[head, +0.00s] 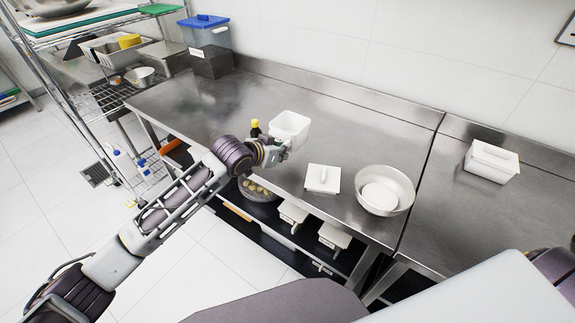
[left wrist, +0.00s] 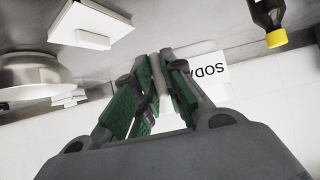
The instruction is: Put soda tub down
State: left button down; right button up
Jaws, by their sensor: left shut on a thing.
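The soda tub (head: 291,127) is a white open-topped box at the front part of the steel counter (head: 215,105). In the left wrist view its white label reading SODA (left wrist: 209,72) shows upside down. My left gripper (head: 284,150) is at the tub's near side; in the left wrist view its green-padded fingers (left wrist: 160,62) are closed together on the tub's wall. The tub looks upright; I cannot tell whether its base touches the counter. My right gripper is not in view.
A dark bottle with a yellow cap (head: 255,127) stands just left of the tub. A white square lid with a handle (head: 323,179) and a steel bowl (head: 385,191) lie to the right. Another white container (head: 491,161) stands farther right. The counter behind the tub is clear.

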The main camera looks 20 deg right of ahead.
pick_arm(q)
jog(key=shift+f, duration=3.05)
jog(key=shift+f+p, duration=0.4)
jog(key=shift+f, duration=1.5)
jog(key=c, duration=1.5)
grip_release()
jog(key=shift+f, duration=0.1)
jog(key=shift+s+a, duration=0.1)
jog(key=v, duration=1.2)
